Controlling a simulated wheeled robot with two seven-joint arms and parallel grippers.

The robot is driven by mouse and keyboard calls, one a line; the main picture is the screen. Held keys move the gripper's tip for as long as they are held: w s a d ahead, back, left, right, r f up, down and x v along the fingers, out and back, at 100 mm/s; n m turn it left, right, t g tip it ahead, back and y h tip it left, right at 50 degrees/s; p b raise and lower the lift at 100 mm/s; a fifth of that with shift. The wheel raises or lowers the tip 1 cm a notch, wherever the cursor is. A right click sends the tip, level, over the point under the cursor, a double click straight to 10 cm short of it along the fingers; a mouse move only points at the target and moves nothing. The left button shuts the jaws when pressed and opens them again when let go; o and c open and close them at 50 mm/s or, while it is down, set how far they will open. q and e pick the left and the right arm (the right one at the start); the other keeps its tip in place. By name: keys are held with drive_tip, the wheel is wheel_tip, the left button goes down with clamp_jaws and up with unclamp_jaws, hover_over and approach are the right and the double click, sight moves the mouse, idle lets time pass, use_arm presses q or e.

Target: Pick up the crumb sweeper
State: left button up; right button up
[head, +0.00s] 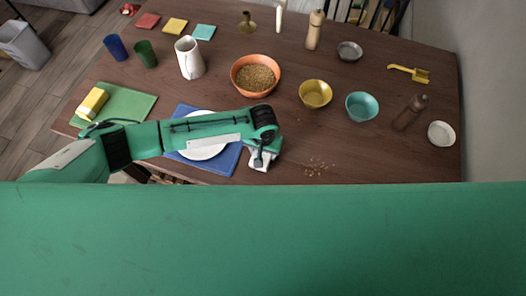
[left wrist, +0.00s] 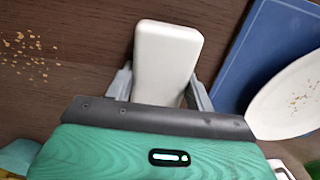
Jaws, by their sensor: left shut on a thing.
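The crumb sweeper (left wrist: 166,60) is a white, rounded block in the left wrist view. It sits between the two fingers of my left gripper (left wrist: 160,90), which is shut on it. In the head view the left gripper (head: 264,152) is at the front of the table, with the white sweeper (head: 260,162) showing partly below it. I cannot tell whether the sweeper touches the table. Crumbs (head: 318,167) lie on the table to its right, and they also show in the left wrist view (left wrist: 25,60). My right gripper is not in view.
A white plate (head: 205,152) on a blue placemat (head: 232,160) lies just left of the gripper. An orange bowl (head: 256,74), a yellow bowl (head: 315,94) and a teal bowl (head: 362,106) stand behind. A yellow brush-like tool (head: 412,74) lies at the back right.

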use_arm(q)
drive_tip(key=shift+r, duration=0.5)
wheel_tip(320, 180, up, 19)
drive_tip(key=b, duration=0.2)
